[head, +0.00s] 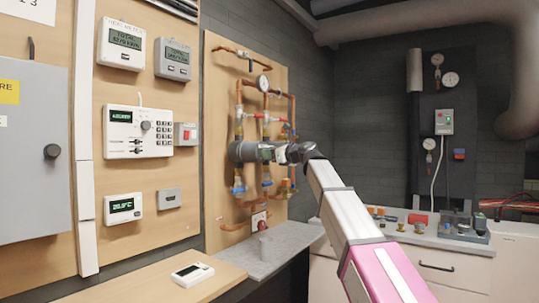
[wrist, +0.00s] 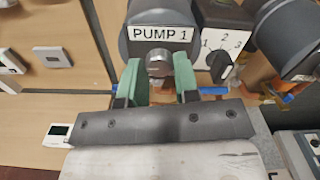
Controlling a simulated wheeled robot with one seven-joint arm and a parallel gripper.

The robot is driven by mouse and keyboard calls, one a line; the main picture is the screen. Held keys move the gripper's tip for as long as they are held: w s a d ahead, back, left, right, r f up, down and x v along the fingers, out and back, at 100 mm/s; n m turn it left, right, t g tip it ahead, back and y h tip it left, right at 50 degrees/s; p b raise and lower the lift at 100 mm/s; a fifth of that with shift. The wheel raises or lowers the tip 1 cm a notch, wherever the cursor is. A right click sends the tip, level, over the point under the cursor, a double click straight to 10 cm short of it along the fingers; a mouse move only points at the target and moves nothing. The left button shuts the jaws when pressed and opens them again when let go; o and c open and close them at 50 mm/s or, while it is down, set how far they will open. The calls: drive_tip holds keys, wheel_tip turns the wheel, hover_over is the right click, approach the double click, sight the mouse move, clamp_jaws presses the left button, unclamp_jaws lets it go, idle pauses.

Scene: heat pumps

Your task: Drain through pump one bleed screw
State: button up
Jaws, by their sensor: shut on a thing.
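Pump one (wrist: 160,18) is a dark round-bodied unit labelled "PUMP 1" in the wrist view. Its bleed screw (wrist: 159,62) is a round silver knob in the centre of its face, just below the label. My gripper (wrist: 158,70) has green-padded fingers, one on each side of the screw, and is shut on it. In the head view, pump one (head: 243,151) sits on the copper pipework, and my gripper (head: 278,153) reaches its front from the right. The contact itself is too small to make out there.
A speed dial (wrist: 222,68) marked 1, 2, 3 sits right of the screw. A second dark pump body (wrist: 285,35) is farther right. Below the pipework is a grey shelf (head: 275,253). A wooden counter (head: 150,288) holds a white handheld device (head: 192,274).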

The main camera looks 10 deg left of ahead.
drive_tip(key=shift+s+n, duration=0.1)
drive_tip(key=shift+n, duration=16.3)
drive_tip(key=o, duration=0.9)
drive_tip(key=shift+r, duration=0.1)
